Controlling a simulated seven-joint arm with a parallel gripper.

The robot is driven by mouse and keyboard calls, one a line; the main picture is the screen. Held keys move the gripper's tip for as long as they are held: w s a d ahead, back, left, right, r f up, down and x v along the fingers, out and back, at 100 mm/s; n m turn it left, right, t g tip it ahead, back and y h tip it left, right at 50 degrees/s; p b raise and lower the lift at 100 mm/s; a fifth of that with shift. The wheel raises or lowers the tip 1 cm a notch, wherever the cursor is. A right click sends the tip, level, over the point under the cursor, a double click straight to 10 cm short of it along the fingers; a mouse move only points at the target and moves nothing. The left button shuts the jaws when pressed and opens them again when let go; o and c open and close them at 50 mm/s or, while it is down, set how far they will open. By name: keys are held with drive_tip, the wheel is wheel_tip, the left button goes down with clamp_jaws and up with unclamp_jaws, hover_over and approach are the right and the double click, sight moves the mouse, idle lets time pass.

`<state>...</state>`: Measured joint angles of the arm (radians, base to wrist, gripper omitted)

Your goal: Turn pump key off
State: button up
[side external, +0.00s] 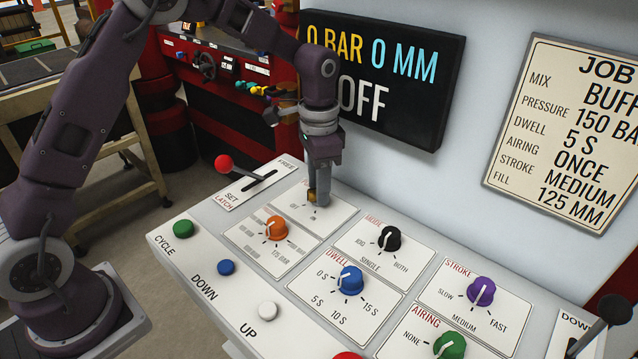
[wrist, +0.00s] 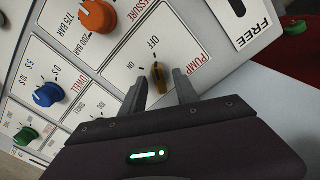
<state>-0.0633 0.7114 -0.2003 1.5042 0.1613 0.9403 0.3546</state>
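The pump key (wrist: 158,76) is a small brass-yellow key on the white PUMP panel, with ON and OFF marks beside it. In the wrist view its tip points roughly toward the OFF mark. My gripper (wrist: 161,90) is open, with one dark finger on each side of the key and visible gaps between. In the side view my gripper (side external: 318,188) reaches down to the panel, and the key (side external: 311,195) shows at its fingers, partly hidden.
The dark display (side external: 385,75) reads 0 BAR, 0 MM and OFF. A red-knobbed lever (side external: 224,163) stands left of the key. Orange (side external: 275,228), black (side external: 389,238), blue (side external: 350,280) and purple (side external: 481,291) knobs sit nearby. A wall is behind.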

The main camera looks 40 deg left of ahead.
wheel_tip(320, 180, up, 7)
drive_tip(key=shift+r, duration=0.1)
idle(0.3)
drive_tip(key=s+r+n+t, duration=0.1)
drive_tip(key=s+r+t, duration=0.1)
drive_tip(key=s+r, duration=0.55)
drive_tip(key=s+a+n+t, duration=0.1)
drive_tip(key=s+n, duration=0.1)
drive_tip(key=s, duration=0.9)
drive_tip(key=s+a+r+n+t, duration=0.1)
drive_tip(key=s+n+t, duration=0.1)
drive_tip(key=s, duration=0.9)
drive_tip(key=shift+a+n+t, duration=0.25)
drive_tip(key=shift+n+t, duration=0.05)
drive_tip(key=shift+n, duration=0.3)
drive_tip(key=shift+o, duration=0.2)
drive_tip(key=shift+r, duration=0.15)
